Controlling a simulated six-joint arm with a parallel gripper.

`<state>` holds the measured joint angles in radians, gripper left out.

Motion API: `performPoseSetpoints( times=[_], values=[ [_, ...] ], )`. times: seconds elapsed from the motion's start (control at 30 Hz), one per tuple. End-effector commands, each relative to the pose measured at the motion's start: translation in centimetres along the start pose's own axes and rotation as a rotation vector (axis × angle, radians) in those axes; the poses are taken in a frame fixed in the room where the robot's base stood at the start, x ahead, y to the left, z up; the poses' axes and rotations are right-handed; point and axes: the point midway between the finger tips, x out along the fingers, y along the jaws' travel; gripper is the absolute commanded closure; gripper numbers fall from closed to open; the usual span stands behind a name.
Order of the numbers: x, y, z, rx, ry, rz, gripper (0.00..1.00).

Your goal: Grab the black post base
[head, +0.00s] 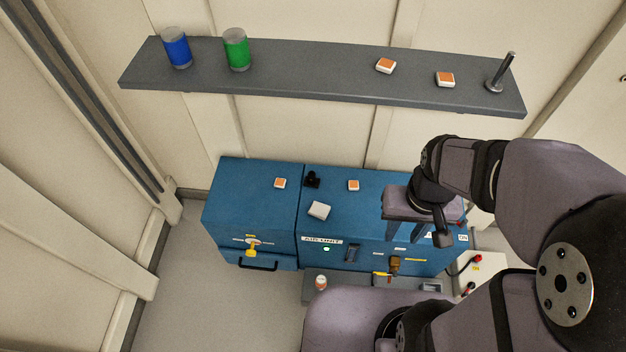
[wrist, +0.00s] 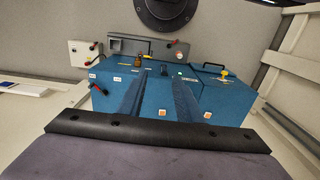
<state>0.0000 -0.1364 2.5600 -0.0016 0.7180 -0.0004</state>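The black post base (head: 312,179) is a small dark block on top of the blue cabinet, close to the wall, between two orange-topped white blocks in the head view. I cannot make it out in the wrist view, where a finger seems to cover its place. My gripper (head: 420,232) is over the right part of the cabinet, to the right of the base and apart from it. In the wrist view my gripper's fingers (wrist: 157,82) look like two separate dark blue strips, with nothing visible held between them.
The blue cabinet (head: 228,192) also carries orange-topped blocks (head: 280,183) (head: 353,185) and a plain white block (head: 320,210). A grey shelf (head: 300,83) above holds a blue can (head: 176,48), a green can (head: 236,49) and a metal post (head: 502,74).

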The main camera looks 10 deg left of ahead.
Motion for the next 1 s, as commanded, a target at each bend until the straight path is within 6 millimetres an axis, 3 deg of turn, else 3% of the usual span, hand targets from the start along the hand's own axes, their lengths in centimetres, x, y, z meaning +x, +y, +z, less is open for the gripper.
performPoseSetpoints(
  times=[0.2,0.27,0.67,0.77,0.87,1.0],
  values=[
    [0.0,0.0,0.0,0.0,0.0,0.0,0.68],
    [0.0,0.0,0.0,0.0,0.0,0.0,0.56],
    [0.9,-0.2,-0.7,-0.006,0.014,-0.002,0.56],
    [2.8,-0.7,-2.5,-0.018,0.053,-0.006,0.56],
    [5.8,-1.7,-5.5,-0.038,0.121,-0.014,0.56],
    [11.3,-3.9,-11.2,-0.076,0.261,-0.031,0.56]
  ],
)
